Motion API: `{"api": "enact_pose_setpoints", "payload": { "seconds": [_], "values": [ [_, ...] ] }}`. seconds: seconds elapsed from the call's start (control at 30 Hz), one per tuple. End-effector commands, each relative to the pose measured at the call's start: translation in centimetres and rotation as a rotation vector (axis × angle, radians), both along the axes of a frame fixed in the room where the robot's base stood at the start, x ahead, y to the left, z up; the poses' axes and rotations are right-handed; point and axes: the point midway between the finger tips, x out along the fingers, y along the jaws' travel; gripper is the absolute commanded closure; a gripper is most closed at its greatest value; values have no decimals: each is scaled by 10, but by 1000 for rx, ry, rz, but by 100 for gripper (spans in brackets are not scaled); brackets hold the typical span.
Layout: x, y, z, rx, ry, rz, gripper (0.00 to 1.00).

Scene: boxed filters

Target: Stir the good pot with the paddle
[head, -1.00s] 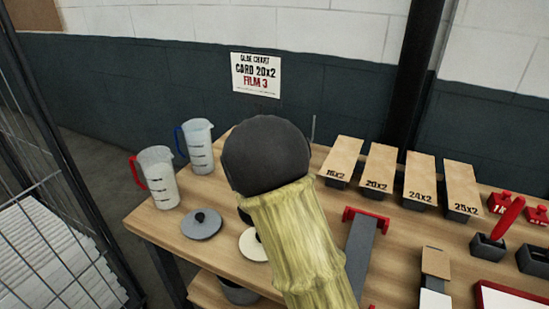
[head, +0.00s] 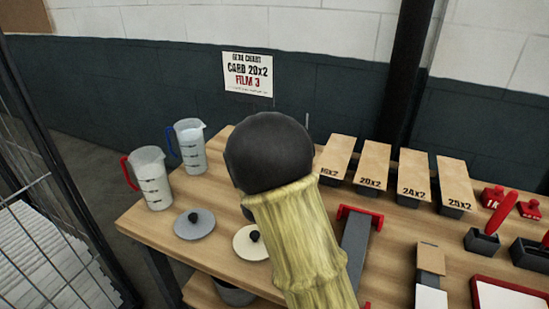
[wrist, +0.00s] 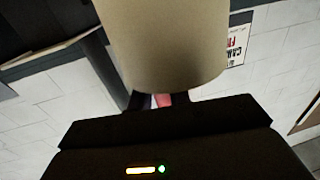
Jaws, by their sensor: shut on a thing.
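In the wrist view my gripper (wrist: 162,101) is shut on a large beige, round-sided thing (wrist: 165,45), which fills the top middle. A small pink-red patch shows between the dark fingers; I cannot tell whether it belongs to the held thing. In the head view my own arm hides the gripper and its load. A grey lid (head: 194,224) and a cream lid (head: 250,243), both with black knobs, lie on the table. A grey pot (head: 236,292) shows partly below the table's front edge. I cannot make out a paddle for certain, nor which pot is the good one.
Two measuring jugs, red-handled (head: 152,180) and blue-handled (head: 190,147), stand at the wooden table's (head: 150,225) left end. Card-topped blocks (head: 373,166) and red-handled tools (head: 500,213) stand right. A wire cage (head: 50,190) stands left.

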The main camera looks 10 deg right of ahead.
Motion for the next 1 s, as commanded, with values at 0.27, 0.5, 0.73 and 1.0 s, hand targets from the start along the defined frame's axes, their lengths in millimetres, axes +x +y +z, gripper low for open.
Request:
{"api": "enact_pose_setpoints", "payload": {
  "seconds": [0.27,0.5,0.73,1.0],
  "values": [
    [3,0,0,0,-1,0,100],
    [11,-2,0,0,0,0,100],
    [14,0,1,0,0,1,100],
    [20,4,0,0,0,1,100]
  ]
}}
